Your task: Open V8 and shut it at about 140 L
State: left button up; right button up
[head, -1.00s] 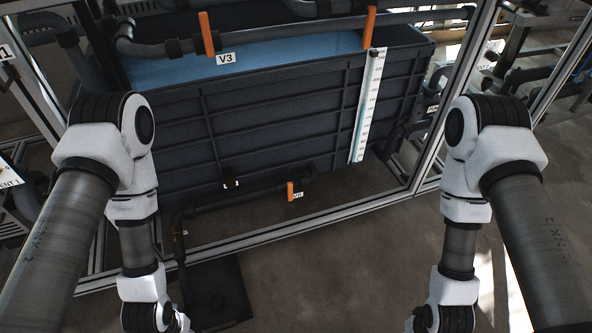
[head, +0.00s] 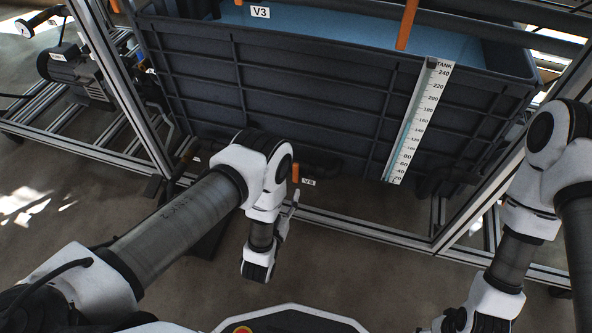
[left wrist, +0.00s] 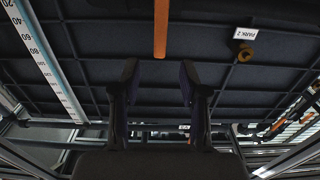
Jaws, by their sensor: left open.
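The V8 valve has an orange handle (head: 295,173) low on the front of the tank, with a white V8 label (head: 309,182) beside it. The handle points up in the head view. In the left wrist view an orange handle (left wrist: 161,28) lies ahead, in line with the gap between the fingers. My left gripper (head: 290,205) is just below the V8 handle, partly hidden by its own wrist. Its dark fingers (left wrist: 159,82) are apart with nothing between them. The tank scale (head: 416,122) runs from 20 to 240; the level beside it is too small to read.
The dark ribbed tank (head: 310,115) holds blue water (head: 340,28). A V3 label (head: 260,12) and another orange handle (head: 407,25) are at its top. A PARK 2 label (left wrist: 244,34) shows on the tank wall. A metal frame rail (head: 370,228) crosses below the tank.

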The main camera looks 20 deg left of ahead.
aim_at(295, 171)
pick_arm(q)
jog(key=w+b, duration=0.2)
jog(key=w, duration=0.1)
jog(key=w+b, duration=0.2)
jog(key=w, duration=0.2)
jog(key=shift+d+f, duration=0.15)
jog(key=shift+f, duration=0.05)
jog(key=shift+w+r+p, duration=0.1)
jog(key=shift+r+p, duration=0.05)
jog(key=shift+p, duration=0.15)
jog(key=shift+w+b, duration=0.3)
jog(key=shift+w, duration=0.6)
jog(key=shift+c, duration=0.4)
grip_shut()
